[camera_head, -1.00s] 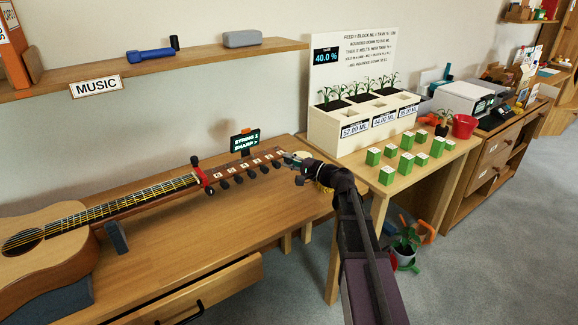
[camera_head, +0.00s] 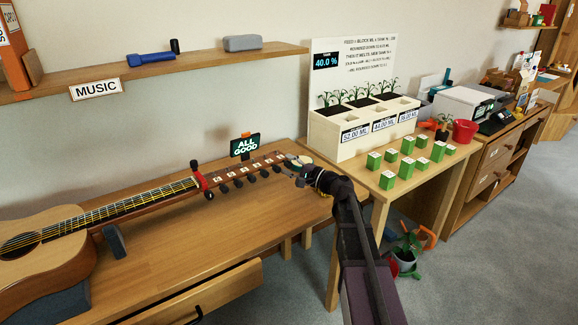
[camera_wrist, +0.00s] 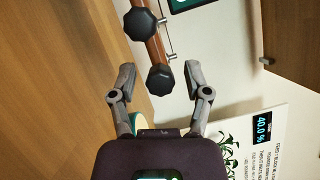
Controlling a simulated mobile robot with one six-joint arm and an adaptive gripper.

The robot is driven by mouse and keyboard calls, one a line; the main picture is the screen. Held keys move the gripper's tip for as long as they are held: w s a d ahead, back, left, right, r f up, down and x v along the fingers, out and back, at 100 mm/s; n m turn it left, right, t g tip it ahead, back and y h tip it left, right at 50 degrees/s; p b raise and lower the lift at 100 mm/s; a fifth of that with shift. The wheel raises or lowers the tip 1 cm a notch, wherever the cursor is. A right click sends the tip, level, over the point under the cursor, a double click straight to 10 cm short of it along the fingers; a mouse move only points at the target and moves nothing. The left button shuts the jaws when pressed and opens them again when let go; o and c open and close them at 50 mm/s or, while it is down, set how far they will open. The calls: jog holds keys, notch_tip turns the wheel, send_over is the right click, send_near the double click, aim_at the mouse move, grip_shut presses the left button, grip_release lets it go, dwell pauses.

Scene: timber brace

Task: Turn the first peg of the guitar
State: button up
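The acoustic guitar (camera_head: 40,235) lies along the table, its body at the left and its neck pointing right. Several dark pegs line the near side of its headstock. My gripper (camera_head: 291,170) is at the headstock's right end. In the wrist view my gripper (camera_wrist: 161,76) is open, with a finger on either side of the end peg (camera_wrist: 160,79). Gaps show between the peg and both fingers. Another dark peg (camera_wrist: 140,24) is further up the headstock. The small display (camera_head: 245,145) behind the headstock reads "ALL GOOD".
The music table (camera_head: 180,250) has a drawer (camera_head: 205,295) pulled out at the front. A shelf (camera_head: 190,66) hangs above. To the right, a second table holds a white planter box (camera_head: 345,135) and several green blocks (camera_head: 408,167). The table in front of the neck is clear.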

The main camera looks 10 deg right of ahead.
jog(key=shift+r+n+p, duration=0.1)
jog(key=shift+n+p, duration=0.25)
jog(key=shift+n, duration=0.05)
jog(key=shift+n+g+p, duration=0.3)
jog(key=shift+n+p, duration=0.2)
jog(key=shift+n, duration=0.1)
jog(key=n+h+p, duration=0.1)
jog(key=n+p, duration=0.1)
jog(key=n, duration=0.1)
jog(key=shift+r+g+h, duration=0.1)
jog(key=shift+g+h, duration=0.2)
jog(key=shift+g, duration=0.1)
jog(key=n+h+p, duration=0.1)
jog(key=n, duration=0.1)
jog(key=n+h+p, duration=0.1)
jog(key=n+p, duration=0.1)
jog(key=n, duration=0.1)
jog(key=shift+g+p, duration=0.3)
jog(key=p+v, duration=0.4)
jog(key=v, duration=1)
jog(key=s+a+n+g+h+p, duration=0.2)
jog(key=s+a+g+h+p, duration=0.2)
jog(key=s+a+g+p, duration=0.4)
jog(key=s+r+g+h+p, duration=0.3)
jog(key=s+h+p, duration=0.3)
jog(key=s+p, duration=0.2)
jog(key=shift+s+a+m, duration=0.2)
jog(key=shift+s+m, duration=0.1)
jog(key=shift+s, duration=0.35)
